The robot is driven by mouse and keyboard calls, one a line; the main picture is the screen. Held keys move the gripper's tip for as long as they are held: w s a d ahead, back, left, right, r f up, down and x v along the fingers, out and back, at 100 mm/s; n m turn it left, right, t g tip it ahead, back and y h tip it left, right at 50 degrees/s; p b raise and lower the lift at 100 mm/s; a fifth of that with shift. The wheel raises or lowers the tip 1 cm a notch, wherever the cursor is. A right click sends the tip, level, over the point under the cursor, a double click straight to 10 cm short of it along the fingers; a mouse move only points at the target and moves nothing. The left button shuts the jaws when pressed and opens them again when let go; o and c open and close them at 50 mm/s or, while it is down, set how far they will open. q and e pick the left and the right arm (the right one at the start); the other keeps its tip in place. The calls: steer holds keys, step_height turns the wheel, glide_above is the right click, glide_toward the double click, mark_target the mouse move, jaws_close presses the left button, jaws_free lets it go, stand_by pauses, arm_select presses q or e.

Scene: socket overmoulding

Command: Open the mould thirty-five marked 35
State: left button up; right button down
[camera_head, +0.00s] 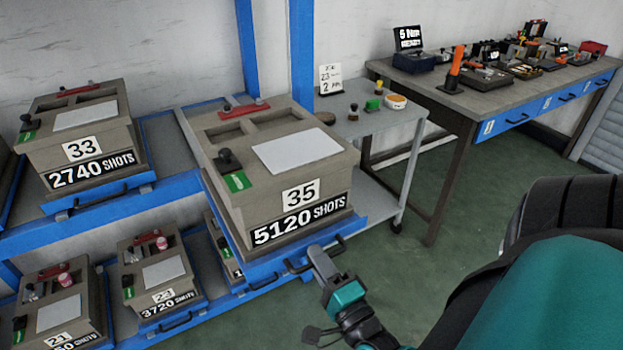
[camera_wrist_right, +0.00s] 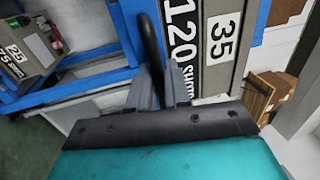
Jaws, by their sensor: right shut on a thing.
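The mould marked 35 (camera_head: 270,165) is a grey-brown block with a "5120 SHOTS" label. Its top carries a white sheet, a red bar at the back, a black knob and a green tag. It sits on a blue-fronted tray (camera_head: 352,226) with a black handle (camera_head: 295,268). The handle also shows in the right wrist view (camera_wrist_right: 151,42), beside the label of mould 35 (camera_wrist_right: 222,40). My right gripper (camera_head: 318,258) is shut on this handle; its fingers show low in the right wrist view (camera_wrist_right: 158,85). My left gripper is not in view.
Mould 33 (camera_head: 80,140) stands left on the same blue rack. Moulds 21 (camera_head: 58,310) and 23 (camera_head: 158,280) are on the lower level. A grey trolley (camera_head: 372,122) stands behind mould 35, and a workbench (camera_head: 440,95) with tools farther right. Green floor (camera_head: 440,235) is open between.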

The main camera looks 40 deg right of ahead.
steer(key=shift+v, duration=0.95)
steer(key=shift+r, duration=0.15)
steer(key=c, duration=1.3)
jaws_free()
steer(key=b+v, duration=0.1)
steer(key=v, duration=1.2)
steer(key=shift+w, duration=0.1)
